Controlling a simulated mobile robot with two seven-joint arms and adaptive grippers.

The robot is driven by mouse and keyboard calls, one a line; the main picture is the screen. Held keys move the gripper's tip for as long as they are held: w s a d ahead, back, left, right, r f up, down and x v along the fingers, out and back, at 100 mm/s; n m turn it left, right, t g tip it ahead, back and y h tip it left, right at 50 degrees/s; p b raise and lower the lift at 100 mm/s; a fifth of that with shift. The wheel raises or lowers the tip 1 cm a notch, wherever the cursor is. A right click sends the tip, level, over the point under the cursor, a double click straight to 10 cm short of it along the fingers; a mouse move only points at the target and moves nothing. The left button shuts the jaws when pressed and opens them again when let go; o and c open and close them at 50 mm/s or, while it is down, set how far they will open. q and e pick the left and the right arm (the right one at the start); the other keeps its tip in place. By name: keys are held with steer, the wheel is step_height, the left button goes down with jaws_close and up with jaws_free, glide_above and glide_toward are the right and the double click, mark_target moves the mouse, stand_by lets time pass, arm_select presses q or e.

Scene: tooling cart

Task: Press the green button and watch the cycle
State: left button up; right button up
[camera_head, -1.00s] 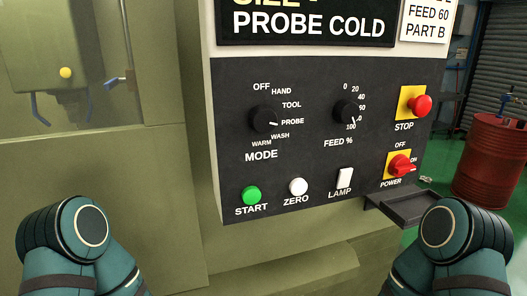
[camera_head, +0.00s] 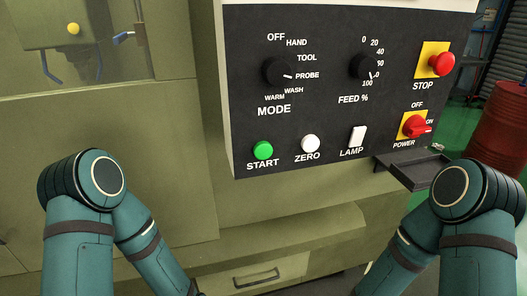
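The green START button (camera_head: 263,150) is at the lower left of the dark control panel (camera_head: 330,115). The white ZERO button (camera_head: 310,143) and the white LAMP switch (camera_head: 358,136) are to its right. The MODE knob (camera_head: 278,71) points toward PROBE, and the FEED % knob (camera_head: 364,67) points near 100. The red STOP button (camera_head: 441,63) and the red POWER switch (camera_head: 416,126) are on the panel's right side. My two teal arms come up from the bottom, below the panel and apart from it. Neither gripper is in view.
The machine's window (camera_head: 90,50) is at the upper left. A small dark tray (camera_head: 415,168) sticks out below the panel's right side. A drawer with a handle (camera_head: 255,278) is at the bottom. A red drum (camera_head: 497,130) stands at the right.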

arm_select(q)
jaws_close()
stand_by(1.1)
